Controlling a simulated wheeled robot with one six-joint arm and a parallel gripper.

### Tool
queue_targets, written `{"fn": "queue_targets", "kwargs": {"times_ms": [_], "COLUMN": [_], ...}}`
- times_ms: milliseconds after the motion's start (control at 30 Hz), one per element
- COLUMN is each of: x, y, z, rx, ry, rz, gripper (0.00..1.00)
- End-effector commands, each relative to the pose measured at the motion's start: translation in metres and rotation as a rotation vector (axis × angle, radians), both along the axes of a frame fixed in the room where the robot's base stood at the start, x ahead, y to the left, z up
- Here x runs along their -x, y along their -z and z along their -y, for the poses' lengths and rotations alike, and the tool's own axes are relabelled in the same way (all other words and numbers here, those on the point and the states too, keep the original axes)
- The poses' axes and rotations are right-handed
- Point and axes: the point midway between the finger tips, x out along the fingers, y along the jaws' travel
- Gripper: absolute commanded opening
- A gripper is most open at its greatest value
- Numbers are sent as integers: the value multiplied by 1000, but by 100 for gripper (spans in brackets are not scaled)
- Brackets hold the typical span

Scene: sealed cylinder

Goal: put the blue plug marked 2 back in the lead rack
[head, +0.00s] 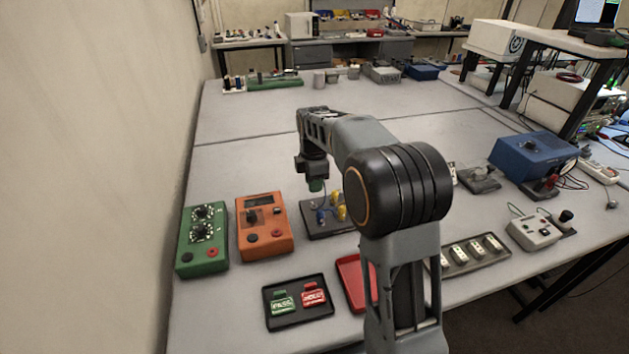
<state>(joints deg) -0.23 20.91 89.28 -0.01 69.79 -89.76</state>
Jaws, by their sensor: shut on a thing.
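My gripper (314,176) points down above the dark lead rack (348,230), in the middle of the bench. It is shut on a small greenish piece (316,186) at its tips, too small to identify; no number can be read. Just below, a blue plug (322,215) and yellow plugs (339,213) show at the rack. I cannot tell how deep the blue one sits or whether it bears a 2. My arm hides the rack's right part.
Left of the rack stand an orange meter (263,240) and a green box (203,251) with knobs. In front lie a black tray (298,318) with green and red tags and a red tray (351,276). Right are a grey socket strip (476,266) and a blue box (534,155).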

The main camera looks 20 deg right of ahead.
Motion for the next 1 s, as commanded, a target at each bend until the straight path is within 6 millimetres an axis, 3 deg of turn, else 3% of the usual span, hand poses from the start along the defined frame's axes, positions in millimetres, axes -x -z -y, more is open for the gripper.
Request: {"fn": "queue_targets", "kwargs": {"times_ms": [700, 1000], "x": [0, 0], "y": [51, 56], "z": [0, 0], "rx": [0, 0], "ry": [0, 0], "rz": [-1, 0], "gripper": [0, 0]}}
